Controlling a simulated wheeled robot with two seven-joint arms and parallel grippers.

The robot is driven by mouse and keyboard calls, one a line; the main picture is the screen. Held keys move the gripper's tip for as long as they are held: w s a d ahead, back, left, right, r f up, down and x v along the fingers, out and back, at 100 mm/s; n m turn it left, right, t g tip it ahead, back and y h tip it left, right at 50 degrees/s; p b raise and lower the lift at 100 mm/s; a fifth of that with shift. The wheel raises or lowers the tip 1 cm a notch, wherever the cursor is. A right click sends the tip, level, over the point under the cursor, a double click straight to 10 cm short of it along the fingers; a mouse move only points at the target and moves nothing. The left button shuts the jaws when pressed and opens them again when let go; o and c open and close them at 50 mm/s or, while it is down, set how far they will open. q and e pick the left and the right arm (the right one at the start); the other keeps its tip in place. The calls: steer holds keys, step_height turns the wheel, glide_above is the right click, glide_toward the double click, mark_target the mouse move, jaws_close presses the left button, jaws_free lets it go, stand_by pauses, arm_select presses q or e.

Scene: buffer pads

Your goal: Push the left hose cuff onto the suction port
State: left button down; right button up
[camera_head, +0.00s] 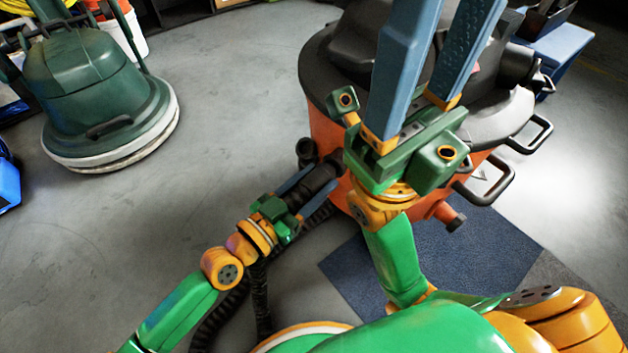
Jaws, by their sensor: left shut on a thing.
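My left gripper (304,182) is low in front of the vacuum, its blue fingers shut on the black hose cuff (321,178). The cuff points up and right, its far end close against the orange tank (324,135). I cannot tell whether it touches or sits on the suction port, which I cannot make out there. The ribbed black hose (262,300) hangs from the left gripper to the floor. My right gripper (446,12) is raised in front of the vacuum, its two blue fingers apart, with nothing seen between them; the tips run out at the top edge.
The vacuum has a black lid (325,65) and black handles (487,185) on the right. A short black round part (306,149) sits beside the tank. A dark blue mat (480,250) lies in front. A green floor machine (95,90) stands left; the floor between is clear.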

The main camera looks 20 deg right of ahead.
arm_select(q)
steer(key=shift+w+d, duration=0.35)
steer(key=shift+d, duration=0.25)
stand_by(1.1)
steer(key=shift+c, duration=1)
jaws_free()
steer(key=p+v, duration=0.1)
steer(key=v, duration=0.6)
steer(key=shift+s+a, duration=0.1)
steer(key=shift+a, duration=0.05)
